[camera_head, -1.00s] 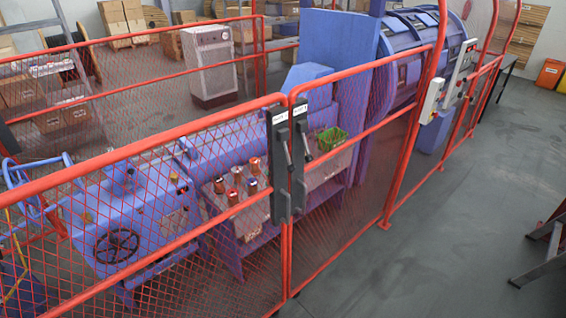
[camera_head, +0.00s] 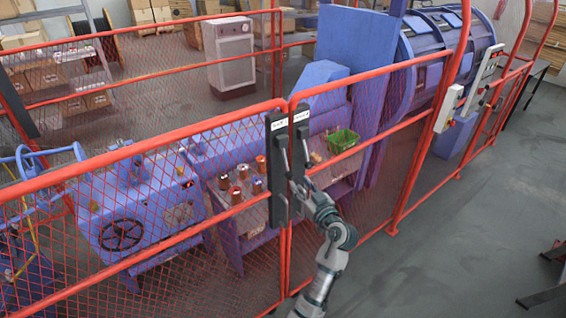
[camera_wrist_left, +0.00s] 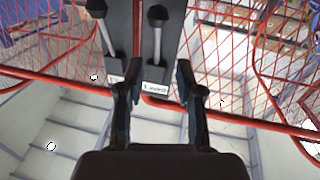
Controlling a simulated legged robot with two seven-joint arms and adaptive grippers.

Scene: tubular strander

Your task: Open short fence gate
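The red mesh short fence gate (camera_head: 372,147) stands upright beside a longer red mesh panel (camera_head: 150,168), their posts side by side. Each carries a dark latch plate with a lever handle: the left plate (camera_head: 277,150) and the right plate (camera_head: 299,135). My left gripper (camera_head: 301,186) is at the lower part of the right plate, partly hidden by its own wrist. In the left wrist view its two fingers (camera_wrist_left: 158,82) are apart, and a lever with a round knob (camera_wrist_left: 157,15) appears between and beyond them. Contact with the lever cannot be told. My right gripper is not in view.
Behind the fence stand blue machinery (camera_head: 140,215), a table with several spools and a green basket (camera_head: 342,139). A control box (camera_head: 448,108) is on a fence post to the right. The grey floor (camera_head: 440,230) on the near right side is mostly clear.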

